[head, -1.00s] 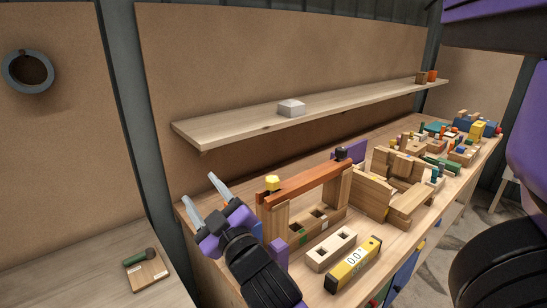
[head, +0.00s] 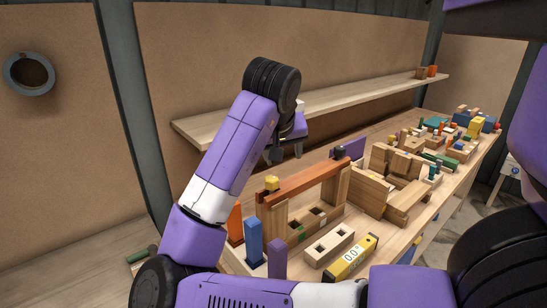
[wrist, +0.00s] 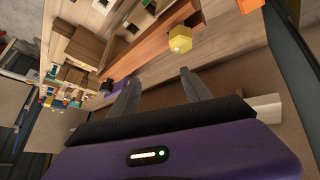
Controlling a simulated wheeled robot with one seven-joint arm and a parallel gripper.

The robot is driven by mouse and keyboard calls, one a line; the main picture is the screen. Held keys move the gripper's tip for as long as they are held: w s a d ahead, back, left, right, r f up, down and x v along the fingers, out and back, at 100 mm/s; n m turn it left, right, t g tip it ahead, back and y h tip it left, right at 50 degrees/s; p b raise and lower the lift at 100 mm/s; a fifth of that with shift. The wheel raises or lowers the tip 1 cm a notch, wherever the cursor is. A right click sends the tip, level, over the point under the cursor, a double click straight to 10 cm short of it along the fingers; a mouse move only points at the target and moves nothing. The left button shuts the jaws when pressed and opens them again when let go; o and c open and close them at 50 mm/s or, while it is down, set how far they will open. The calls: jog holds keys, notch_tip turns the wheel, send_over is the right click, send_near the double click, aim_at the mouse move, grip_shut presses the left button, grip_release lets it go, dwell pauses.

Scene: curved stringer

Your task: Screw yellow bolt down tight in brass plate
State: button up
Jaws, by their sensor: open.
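The yellow bolt (head: 272,183) stands at the near left end of the red-brown beam (head: 305,181), its faceted head on top. The bolt head also shows in the wrist view (wrist: 180,40), beyond my fingertips. I cannot pick out the brass plate; the bolt's shank is hidden too. My gripper (head: 286,155) is behind the beam in the head view, partly covered by my wrist, its fingers pointing down. In the wrist view my gripper (wrist: 160,78) is open, with nothing between the fingers. It is apart from the bolt.
A black bolt head (head: 338,152) sits at the beam's far end. A two-holed wooden block (head: 328,247) and a yellow level (head: 350,258) lie in front. Orange (head: 235,225) and blue (head: 254,240) blocks stand at left. A shelf (head: 365,102) runs behind.

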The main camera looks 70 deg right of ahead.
aim_at(272, 178)
jog(key=w+a+y, duration=0.1)
jog(key=a+y, duration=0.2)
jog(key=a, duration=0.1)
jog(key=shift+t, duration=0.5)
jog(key=shift+b+x, duration=0.4)
jog(key=shift+x, duration=3.35)
jog(key=shift+a, duration=0.15)
grip_shut()
